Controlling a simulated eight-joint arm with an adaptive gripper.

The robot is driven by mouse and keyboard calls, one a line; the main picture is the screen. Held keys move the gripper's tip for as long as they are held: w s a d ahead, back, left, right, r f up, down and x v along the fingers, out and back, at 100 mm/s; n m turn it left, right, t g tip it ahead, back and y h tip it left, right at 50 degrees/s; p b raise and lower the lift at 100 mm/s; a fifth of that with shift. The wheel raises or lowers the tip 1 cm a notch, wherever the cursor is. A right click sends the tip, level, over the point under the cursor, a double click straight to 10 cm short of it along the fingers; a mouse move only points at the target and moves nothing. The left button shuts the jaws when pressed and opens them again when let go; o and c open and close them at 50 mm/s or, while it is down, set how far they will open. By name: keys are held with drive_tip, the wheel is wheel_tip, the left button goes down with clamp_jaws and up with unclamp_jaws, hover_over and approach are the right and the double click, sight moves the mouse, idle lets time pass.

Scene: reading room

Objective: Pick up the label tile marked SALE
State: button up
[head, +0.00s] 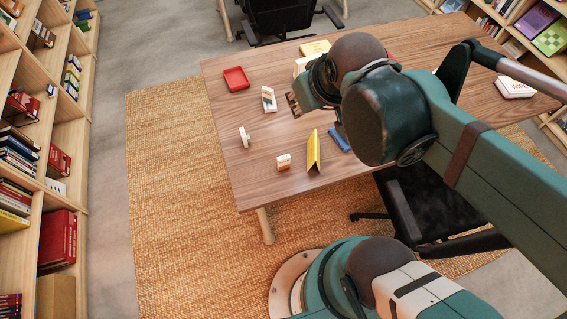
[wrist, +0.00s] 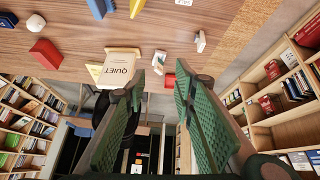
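In the wrist view, a small white tile (wrist: 183,2) with dark letters that seem to read SALE is cut off by the top edge. By its place it matches the small cream block (head: 284,161) near the table's front edge in the head view, where its lettering is not legible. My gripper (wrist: 160,78) is open, with its two green fingers apart and nothing between them. In the head view my gripper (head: 293,103) hangs over the table, behind and apart from that block; my arm hides part of the scene.
A yellow tent-shaped piece (head: 313,152) stands close right of the block, with a blue piece (head: 340,140) beyond. Other pale tiles (head: 268,99) (head: 245,137) and a red tray (head: 236,79) are on the left. A QUIET sign (wrist: 122,68) shows in the wrist view.

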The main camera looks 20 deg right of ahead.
drive_tip(key=w+a+f+n+g+h+b, duration=0.1)
drive_tip(key=w+a+f+n+g+b, duration=0.2)
drive_tip(key=f+n, duration=0.6)
drive_tip(key=n+g+h, duration=0.3)
drive_tip(key=n, duration=0.3)
approach(283, 157)
drive_tip(key=shift+w+d+b, duration=0.25)
drive_tip(key=shift+d+b, duration=0.2)
drive_tip(key=shift+d, duration=0.35)
drive_tip(key=shift+s+a+f+n+g, duration=0.1)
drive_tip(key=shift+a+f+n+g, duration=0.05)
drive_tip(key=shift+f+n, duration=0.35)
drive_tip(key=shift+s+a+f+n+g, duration=0.15)
drive_tip(key=shift+f+n, duration=0.25)
drive_tip(key=shift+f, duration=0.2)
drive_tip(key=shift+b+x, duration=0.5)
drive_tip(key=shift+x, duration=0.8)
drive_tip(key=shift+w+f, duration=0.1)
drive_tip(key=shift+f, duration=0.05)
drive_tip(key=shift+b+x, duration=1)
drive_tip(key=shift+x, duration=1.5)
drive_tip(key=shift+w, duration=0.1)
